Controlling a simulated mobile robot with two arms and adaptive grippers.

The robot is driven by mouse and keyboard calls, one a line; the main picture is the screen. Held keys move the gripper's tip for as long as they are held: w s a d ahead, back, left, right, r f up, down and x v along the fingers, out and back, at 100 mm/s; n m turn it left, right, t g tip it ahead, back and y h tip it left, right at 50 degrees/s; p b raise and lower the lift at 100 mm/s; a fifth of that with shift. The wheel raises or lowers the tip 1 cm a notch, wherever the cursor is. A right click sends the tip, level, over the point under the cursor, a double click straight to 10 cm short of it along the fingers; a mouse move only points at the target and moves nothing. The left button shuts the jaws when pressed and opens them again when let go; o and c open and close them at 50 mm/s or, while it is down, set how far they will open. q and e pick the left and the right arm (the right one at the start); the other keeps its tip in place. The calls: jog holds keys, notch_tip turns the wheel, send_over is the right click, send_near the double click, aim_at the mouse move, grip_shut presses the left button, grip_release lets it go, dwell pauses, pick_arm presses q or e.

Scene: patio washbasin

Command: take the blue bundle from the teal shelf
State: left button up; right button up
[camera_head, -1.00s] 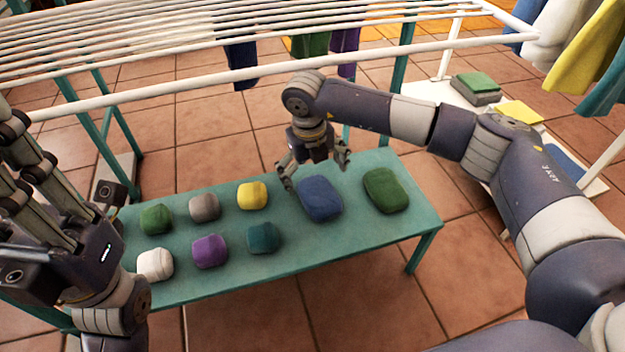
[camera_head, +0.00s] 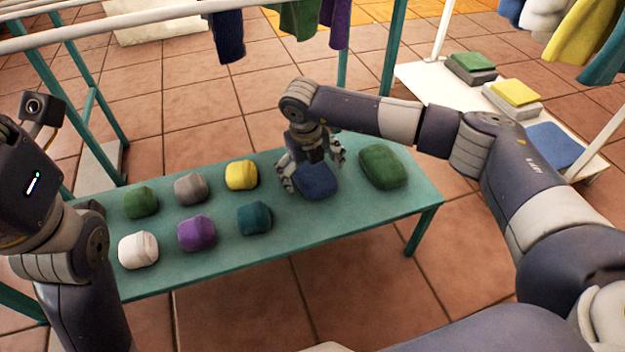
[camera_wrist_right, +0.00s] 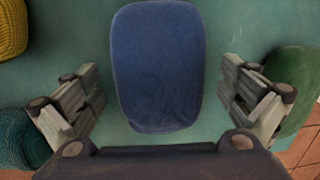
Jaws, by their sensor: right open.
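The blue bundle (camera_head: 318,181) lies on the teal shelf (camera_head: 290,228), between the yellow bundle and the large green one. My right gripper (camera_head: 313,178) is over it, pointing down, and hides part of it. In the right wrist view the blue bundle (camera_wrist_right: 158,66) lies between the two open fingers of my right gripper (camera_wrist_right: 160,105), with a gap on each side. The left arm (camera_head: 50,220) shows at the left edge of the head view; its fingers are out of frame.
A large green bundle (camera_head: 383,166) lies close right of the blue one. Small yellow (camera_head: 241,175), teal (camera_head: 254,218), purple (camera_head: 197,233), grey (camera_head: 190,188), green (camera_head: 140,202) and white (camera_head: 138,250) bundles lie to the left. A white low rack (camera_head: 430,80) with folded cloths stands behind right.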

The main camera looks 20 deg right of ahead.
jog(key=shift+f, duration=0.15)
jog(key=c, duration=1.2)
